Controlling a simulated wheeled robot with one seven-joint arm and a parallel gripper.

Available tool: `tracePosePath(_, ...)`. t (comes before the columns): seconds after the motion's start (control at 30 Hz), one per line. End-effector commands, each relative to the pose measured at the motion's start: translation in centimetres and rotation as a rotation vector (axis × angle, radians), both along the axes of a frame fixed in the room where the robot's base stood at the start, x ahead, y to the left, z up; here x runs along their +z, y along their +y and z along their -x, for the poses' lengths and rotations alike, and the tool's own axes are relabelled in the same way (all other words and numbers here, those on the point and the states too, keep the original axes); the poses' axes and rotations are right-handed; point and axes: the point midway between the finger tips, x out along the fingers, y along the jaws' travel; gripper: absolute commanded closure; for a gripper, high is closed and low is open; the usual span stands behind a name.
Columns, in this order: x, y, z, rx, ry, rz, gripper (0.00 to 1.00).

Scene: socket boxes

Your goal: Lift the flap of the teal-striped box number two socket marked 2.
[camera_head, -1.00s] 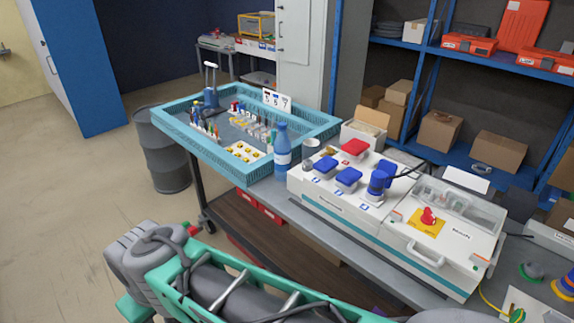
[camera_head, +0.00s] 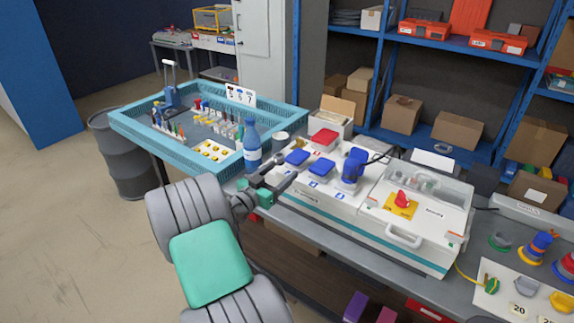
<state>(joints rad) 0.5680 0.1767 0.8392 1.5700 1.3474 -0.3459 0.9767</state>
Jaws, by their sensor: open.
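A white box (camera_head: 312,198) with a teal stripe along its front stands on the bench. Its top carries a left blue flap (camera_head: 297,158), a middle blue flap (camera_head: 320,171) and a red flap (camera_head: 324,137) behind, all lying down. A blue plug (camera_head: 352,172) with a black cable stands upright at the right of the box. Small blue labels lie in front of the sockets; their numbers are too small to read. My gripper (camera_head: 286,168) is open and empty at the left end of the box, close to the left blue flap; contact cannot be told. It hides part of the box's left end.
A blue bottle (camera_head: 252,148) stands just left of my gripper, beside a teal crate (camera_head: 150,141) of small parts. A second white box (camera_head: 425,228) with a red knob and clear cover adjoins on the right. Blue shelving (camera_head: 452,146) rises behind.

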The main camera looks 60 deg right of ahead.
Motion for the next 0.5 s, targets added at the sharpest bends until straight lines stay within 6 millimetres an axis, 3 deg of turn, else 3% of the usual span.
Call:
tracePosePath(0.2,0.1,-3.5,0.6,-0.001,0.001,-0.001,0.33)
tracePosePath(0.5,0.1,-4.0,0.6,0.001,0.0,-0.001,0.33)
